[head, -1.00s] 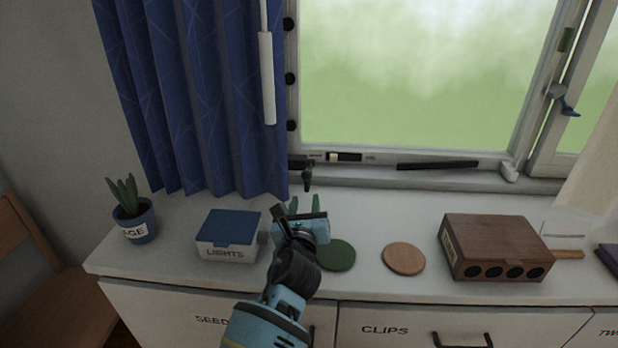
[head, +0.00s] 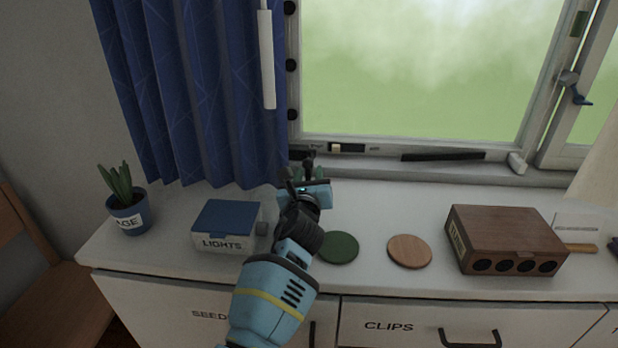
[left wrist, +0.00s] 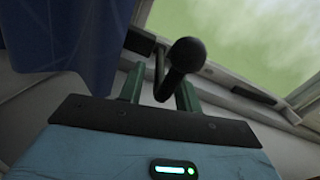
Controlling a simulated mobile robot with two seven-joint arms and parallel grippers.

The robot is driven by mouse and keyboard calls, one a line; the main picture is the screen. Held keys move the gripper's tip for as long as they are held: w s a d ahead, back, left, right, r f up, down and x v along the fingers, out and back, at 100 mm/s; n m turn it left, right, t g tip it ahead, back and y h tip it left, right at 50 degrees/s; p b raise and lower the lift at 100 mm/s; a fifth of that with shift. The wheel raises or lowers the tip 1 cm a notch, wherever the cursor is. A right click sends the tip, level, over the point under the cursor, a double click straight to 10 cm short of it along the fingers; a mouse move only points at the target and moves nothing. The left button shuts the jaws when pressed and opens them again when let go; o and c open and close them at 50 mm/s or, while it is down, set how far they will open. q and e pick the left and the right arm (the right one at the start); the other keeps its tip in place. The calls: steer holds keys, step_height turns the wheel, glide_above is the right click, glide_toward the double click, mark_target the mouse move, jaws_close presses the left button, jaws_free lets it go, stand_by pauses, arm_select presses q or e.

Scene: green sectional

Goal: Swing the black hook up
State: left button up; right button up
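The black hook (head: 309,163) is at the lower left corner of the window frame, partly hidden by my left gripper. In the left wrist view it shows as a dark rod with a round knob (left wrist: 187,54), rising between the green fingertips. My left gripper (head: 312,174) is right at the hook, its fingers pointing toward the window. In the left wrist view its fingers (left wrist: 160,88) are apart, with the hook's rod between them; I cannot tell whether either finger touches it. My right gripper is not in view.
A blue curtain (head: 190,90) hangs close on the left. On the white cabinet top stand a potted plant (head: 128,215), a lights box (head: 226,226), a green disc (head: 338,247), a wooden disc (head: 409,251) and a brown box (head: 508,240). A black bar (head: 443,156) lies along the sill.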

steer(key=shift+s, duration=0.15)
arm_select(q)
jaws_close()
